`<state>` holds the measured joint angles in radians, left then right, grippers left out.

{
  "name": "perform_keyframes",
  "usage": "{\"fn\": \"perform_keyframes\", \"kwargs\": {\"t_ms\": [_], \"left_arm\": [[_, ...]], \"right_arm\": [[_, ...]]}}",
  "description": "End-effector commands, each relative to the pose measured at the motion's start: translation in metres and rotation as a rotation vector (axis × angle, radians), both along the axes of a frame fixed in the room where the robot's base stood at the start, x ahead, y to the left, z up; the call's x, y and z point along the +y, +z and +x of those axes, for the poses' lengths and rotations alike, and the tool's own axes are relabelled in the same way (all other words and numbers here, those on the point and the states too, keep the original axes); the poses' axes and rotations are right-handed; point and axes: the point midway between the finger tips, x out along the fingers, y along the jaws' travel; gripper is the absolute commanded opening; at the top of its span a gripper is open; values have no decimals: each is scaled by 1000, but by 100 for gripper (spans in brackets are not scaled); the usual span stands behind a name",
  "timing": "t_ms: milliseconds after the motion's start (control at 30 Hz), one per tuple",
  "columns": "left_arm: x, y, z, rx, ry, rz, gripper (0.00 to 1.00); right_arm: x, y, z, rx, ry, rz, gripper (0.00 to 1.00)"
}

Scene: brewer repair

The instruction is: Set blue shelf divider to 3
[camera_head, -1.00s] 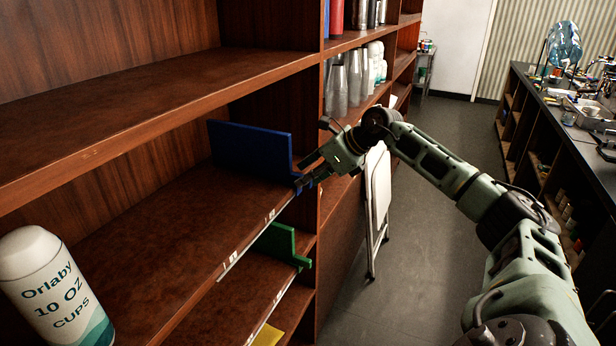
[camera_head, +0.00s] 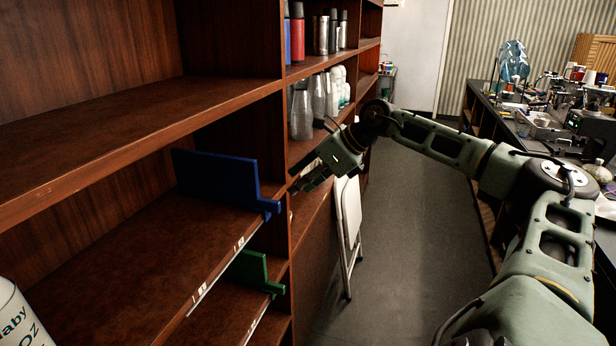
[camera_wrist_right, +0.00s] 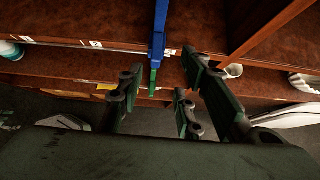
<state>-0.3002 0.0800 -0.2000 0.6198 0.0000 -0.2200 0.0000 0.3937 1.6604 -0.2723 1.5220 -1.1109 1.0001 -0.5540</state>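The blue shelf divider (camera_head: 218,178) stands upright on the middle shelf (camera_head: 150,265), near its far right end. Its tab sticks out past the shelf's front edge. Number labels (camera_head: 239,243) run along that edge; their digits are too small to read surely. My right gripper (camera_head: 302,184) is just right of the tab, in front of the shelf's upright, apart from the divider. In the right wrist view, the open fingers (camera_wrist_right: 165,90) are spread and empty, with the blue divider (camera_wrist_right: 158,28) ahead between them. My left gripper is not in view.
A green divider (camera_head: 248,268) stands on the shelf below. A white cup container (camera_head: 18,318) is at the lower left. A folded white chair (camera_head: 348,225) leans beyond the gripper. Cups and bottles fill farther shelves. The aisle floor (camera_head: 410,240) is clear; a counter is at right.

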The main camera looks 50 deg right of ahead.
Motion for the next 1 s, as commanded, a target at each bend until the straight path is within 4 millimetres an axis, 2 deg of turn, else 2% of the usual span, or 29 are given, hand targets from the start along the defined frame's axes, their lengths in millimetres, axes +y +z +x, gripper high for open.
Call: {"fn": "perform_keyframes", "kwargs": {"t_ms": [100,300,1000], "left_arm": [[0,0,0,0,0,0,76],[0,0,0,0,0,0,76],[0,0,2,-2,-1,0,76]], "right_arm": [[-3,9,-8,1,1,-3,33],[-6,15,-14,0,1,-1,33],[-6,15,-14,-1,1,1,33]]}}
